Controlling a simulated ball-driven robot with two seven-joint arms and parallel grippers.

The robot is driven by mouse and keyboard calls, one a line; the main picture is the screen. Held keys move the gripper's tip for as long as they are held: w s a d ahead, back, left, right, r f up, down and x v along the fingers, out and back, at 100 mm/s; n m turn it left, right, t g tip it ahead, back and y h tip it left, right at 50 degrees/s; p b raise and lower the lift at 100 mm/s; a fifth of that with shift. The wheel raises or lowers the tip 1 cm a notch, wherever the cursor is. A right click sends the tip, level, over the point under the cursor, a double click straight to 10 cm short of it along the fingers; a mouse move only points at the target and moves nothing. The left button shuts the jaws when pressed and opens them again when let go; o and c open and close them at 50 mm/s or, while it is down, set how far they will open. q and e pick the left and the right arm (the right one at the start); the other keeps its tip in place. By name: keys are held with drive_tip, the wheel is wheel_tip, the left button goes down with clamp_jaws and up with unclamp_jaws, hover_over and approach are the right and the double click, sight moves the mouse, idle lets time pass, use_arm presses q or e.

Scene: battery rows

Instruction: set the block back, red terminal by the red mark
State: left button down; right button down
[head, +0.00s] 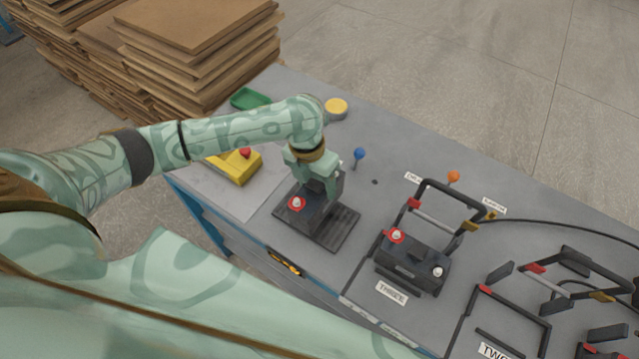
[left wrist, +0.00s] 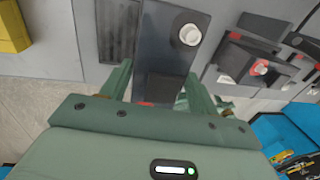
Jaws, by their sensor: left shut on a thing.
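My left gripper (head: 318,188) is shut on a dark battery block (head: 311,212), over the black ribbed mat (head: 346,233). Its red-ringed terminal (head: 297,202) faces left in the head view. In the left wrist view the block (left wrist: 170,45) lies between the fingers, with a pale terminal (left wrist: 190,35) at its far end. I cannot tell whether it touches the mat. The bay marked TWO has an empty black frame (head: 547,335) with a red mark (head: 485,289) at its upper left corner. My right gripper is not in view.
A battery block (head: 412,264) stands in the bay marked THREE (head: 391,293), below a raised clamp handle (head: 452,191). Another clamp (head: 570,252) with a cable stands behind bay TWO. A blue knob (head: 359,153), a yellow box (head: 236,168) and stacked boards (head: 200,40) are nearby.

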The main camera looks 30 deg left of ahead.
use_arm(q)
drive_tip(key=f, duration=0.1)
drive_tip(key=f+b, duration=0.1)
drive_tip(key=f, duration=0.1)
drive_tip(key=shift+w+a+f, duration=0.2)
drive_tip(key=shift+f, duration=0.05)
drive_tip(key=shift+c, duration=2)
unclamp_jaws()
drive_tip(key=shift+s+f, duration=0.1)
drive_tip(key=r+p, duration=0.1)
drive_tip(key=r, duration=0.3)
drive_tip(key=a+r+p, duration=0.1)
drive_tip(key=r, duration=0.3)
drive_tip(key=r+p, duration=0.1)
drive_tip(key=r, duration=0.3)
drive_tip(key=shift+a, duration=0.4)
